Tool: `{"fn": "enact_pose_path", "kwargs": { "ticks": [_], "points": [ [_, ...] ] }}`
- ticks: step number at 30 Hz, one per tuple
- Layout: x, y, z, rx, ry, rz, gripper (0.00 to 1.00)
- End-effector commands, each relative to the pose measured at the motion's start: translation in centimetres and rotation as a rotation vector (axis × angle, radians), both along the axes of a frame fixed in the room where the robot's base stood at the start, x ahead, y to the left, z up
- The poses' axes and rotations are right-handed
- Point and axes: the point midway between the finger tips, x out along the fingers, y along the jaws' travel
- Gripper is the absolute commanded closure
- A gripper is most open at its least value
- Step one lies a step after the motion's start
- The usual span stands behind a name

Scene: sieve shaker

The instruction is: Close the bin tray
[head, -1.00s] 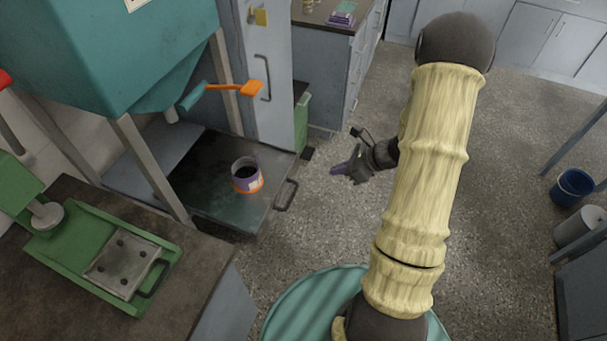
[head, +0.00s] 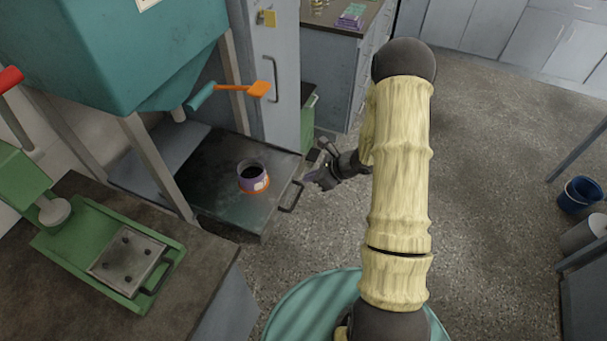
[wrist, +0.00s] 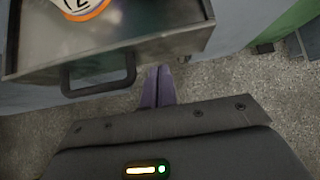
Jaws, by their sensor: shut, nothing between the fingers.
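The bin tray (head: 215,192) is a dark metal tray pulled out below the teal hopper. Its dark handle (head: 291,197) sticks out from the front face, and the wrist view shows this handle (wrist: 98,76) close up. A cup (head: 252,178) with purple, white and orange bands stands on the tray; only its lower part (wrist: 82,8) shows in the wrist view. My gripper (head: 311,180) is just in front of the tray. In the wrist view its purple fingers (wrist: 158,78) are together and empty, beside the handle's right end. I cannot tell whether they touch the tray front.
The teal hopper (head: 130,50) stands over the tray's back end, with an orange-ended lever (head: 260,88). A green device (head: 75,245) sits on the left counter. A grey cabinet door (head: 278,80) stands behind the tray.

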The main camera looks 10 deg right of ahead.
Motion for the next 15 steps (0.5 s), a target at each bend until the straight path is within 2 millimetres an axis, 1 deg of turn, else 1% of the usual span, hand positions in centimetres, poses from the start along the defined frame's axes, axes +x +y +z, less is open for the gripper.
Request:
{"fn": "enact_pose_path", "kwargs": {
  "ticks": [1, 4, 13, 14, 15],
  "points": [
    [0.3, 0.6, 0.1, 0.000, 0.001, 0.002, 1.00],
    [0.8, 1.2, 0.0, 0.000, 0.001, 0.001, 1.00],
    [1.0, 1.4, 0.0, -0.001, 0.002, -0.001, 1.00],
    [0.9, 2.7, 0.0, 0.001, 0.003, 0.004, 1.00],
    [1.0, 2.1, 0.0, 0.000, 0.002, 0.001, 1.00]
  ]
}}
